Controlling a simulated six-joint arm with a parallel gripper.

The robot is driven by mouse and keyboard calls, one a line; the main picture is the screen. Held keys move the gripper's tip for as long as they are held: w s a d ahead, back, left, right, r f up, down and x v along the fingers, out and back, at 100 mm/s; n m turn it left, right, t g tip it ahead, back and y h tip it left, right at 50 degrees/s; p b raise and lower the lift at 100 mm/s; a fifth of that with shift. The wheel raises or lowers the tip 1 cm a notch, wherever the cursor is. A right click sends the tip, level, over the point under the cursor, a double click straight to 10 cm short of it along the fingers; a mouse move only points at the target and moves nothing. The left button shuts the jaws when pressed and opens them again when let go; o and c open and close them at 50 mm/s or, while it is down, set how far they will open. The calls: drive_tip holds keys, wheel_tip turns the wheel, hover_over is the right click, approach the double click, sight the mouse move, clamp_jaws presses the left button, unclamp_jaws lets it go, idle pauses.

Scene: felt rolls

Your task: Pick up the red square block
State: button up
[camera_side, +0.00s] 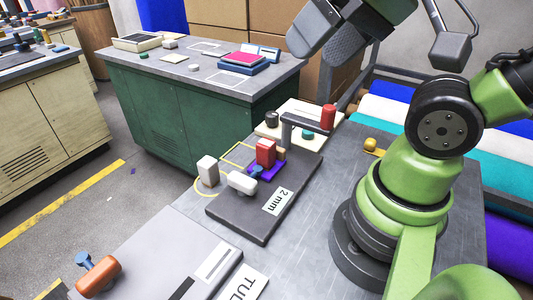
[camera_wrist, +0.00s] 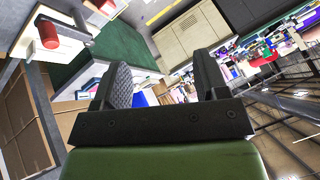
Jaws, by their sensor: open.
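The red square block (camera_side: 266,151) stands on the dark board marked "2 mm" (camera_side: 233,223), over a small purple patch, in the side view. A small blue piece and a white block (camera_side: 242,183) are close in front of it. My gripper (camera_side: 325,42) is high above the bench at the top of the side view, up and to the right of the block, well apart from it. In the wrist view my gripper (camera_wrist: 160,82) has its two fingers spread with nothing between them. I cannot make out the red block in the wrist view.
A red cylinder (camera_side: 328,117) sits at the end of a raised grey arm (camera_side: 303,123) behind the block; the cylinder also shows in the wrist view (camera_wrist: 47,33). A cream block (camera_side: 208,171) stands left of the board. An orange-handled tool (camera_side: 98,276) lies front left.

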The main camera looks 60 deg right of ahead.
idle(0.4)
drive_tip(key=n+g+h, duration=0.2)
drive_tip(key=n+g, duration=0.2)
drive_tip(key=g, duration=0.3)
hover_over(266, 142)
wheel_tip(266, 142, down, 14)
drive_tip(key=f, duration=0.5)
drive_tip(key=shift+w+d, duration=0.15)
drive_tip(key=shift+d, duration=0.05)
drive_tip(key=shift+s+a+f, duration=0.1)
drive_tip(key=shift+a+f, duration=0.05)
drive_tip(key=shift+f, duration=1.35)
drive_tip(key=shift+s+a+f, duration=0.1)
drive_tip(key=shift+f, duration=1.35)
clamp_jaws()
drive_tip(key=shift+r, duration=0.15)
